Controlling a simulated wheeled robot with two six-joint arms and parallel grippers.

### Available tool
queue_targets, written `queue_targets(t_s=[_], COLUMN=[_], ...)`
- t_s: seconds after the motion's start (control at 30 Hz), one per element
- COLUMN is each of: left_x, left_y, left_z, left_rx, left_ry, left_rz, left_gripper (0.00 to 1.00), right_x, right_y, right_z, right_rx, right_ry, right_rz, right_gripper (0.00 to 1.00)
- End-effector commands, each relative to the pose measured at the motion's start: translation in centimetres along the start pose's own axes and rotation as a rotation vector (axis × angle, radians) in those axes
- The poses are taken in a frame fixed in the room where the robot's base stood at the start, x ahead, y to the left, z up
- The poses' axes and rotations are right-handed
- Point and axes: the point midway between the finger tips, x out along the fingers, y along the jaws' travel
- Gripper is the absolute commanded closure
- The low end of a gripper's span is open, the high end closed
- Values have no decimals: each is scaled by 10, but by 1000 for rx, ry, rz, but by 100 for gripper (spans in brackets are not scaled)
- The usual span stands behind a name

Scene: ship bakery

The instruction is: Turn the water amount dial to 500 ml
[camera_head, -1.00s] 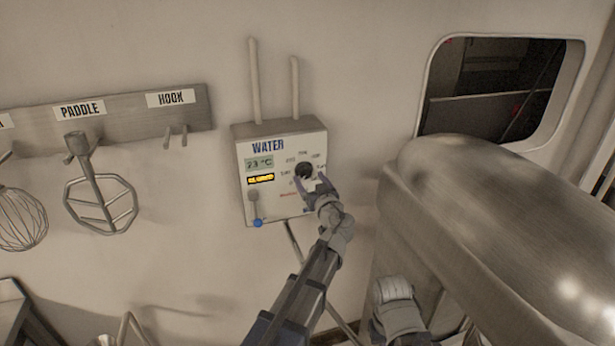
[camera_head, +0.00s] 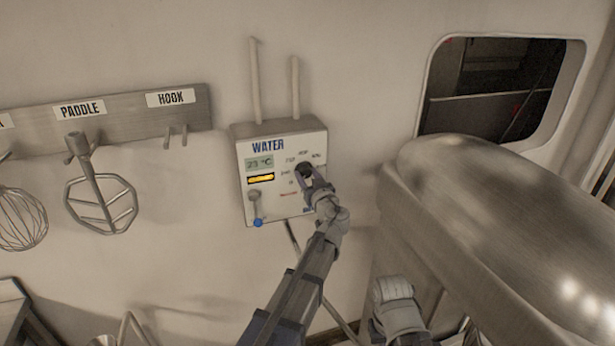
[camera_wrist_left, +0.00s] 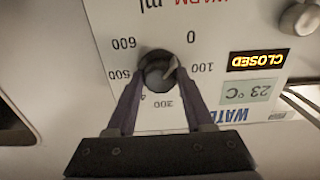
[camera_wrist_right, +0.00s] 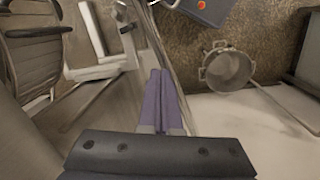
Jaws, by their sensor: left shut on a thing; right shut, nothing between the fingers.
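The water amount dial (camera_wrist_left: 155,72) is a small dark round knob on the white WATER panel (camera_head: 267,205). In the left wrist view the panel is upside down, and the dial's pale pointer aims up-right, between the 0 and 100 marks. The 500 mark (camera_wrist_left: 119,75) is on the dial's left in that view. My left gripper (camera_wrist_left: 157,82) is shut on the dial, one finger on each side. In the head view the left gripper (camera_head: 313,184) covers part of the dial and its scale. My right gripper (camera_wrist_right: 160,72) is shut and empty, away from the panel.
A lever with a blue tip (camera_head: 257,208) hangs at the panel's lower left; the display reads CLOSED (camera_wrist_left: 257,61). A large metal machine (camera_head: 500,220) stands right of my left arm. A paddle (camera_head: 100,195) hangs at left. A pot (camera_wrist_right: 228,70) shows in the right wrist view.

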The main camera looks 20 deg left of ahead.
Motion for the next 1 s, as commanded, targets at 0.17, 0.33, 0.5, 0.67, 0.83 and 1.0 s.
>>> queue_targets(t_s=[0.17, 0.33, 0.5, 0.67, 0.83, 1.0], left_x=[0, 0, 0, 0, 0, 0], left_y=[0, 0, 0, 0, 0, 0], left_z=[0, 0, 0, 0, 0, 0], left_rx=[0, 4, 41, 130, 277, 439], left_ry=[0, 0, 0, 0, 0, 0], left_rz=[0, 0, 0, 0, 0, 0], left_gripper=[98, 100, 100, 100, 100, 100], right_x=[0, 0, 0, 0, 0, 0], right_y=[0, 0, 0, 0, 0, 0], right_z=[0, 0, 0, 0, 0, 0], right_rx=[0, 0, 0, 0, 0, 0], right_ry=[0, 0, 0, 0, 0, 0], right_rz=[0, 0, 0, 0, 0, 0], right_gripper=[100, 100, 100, 100, 100, 100])
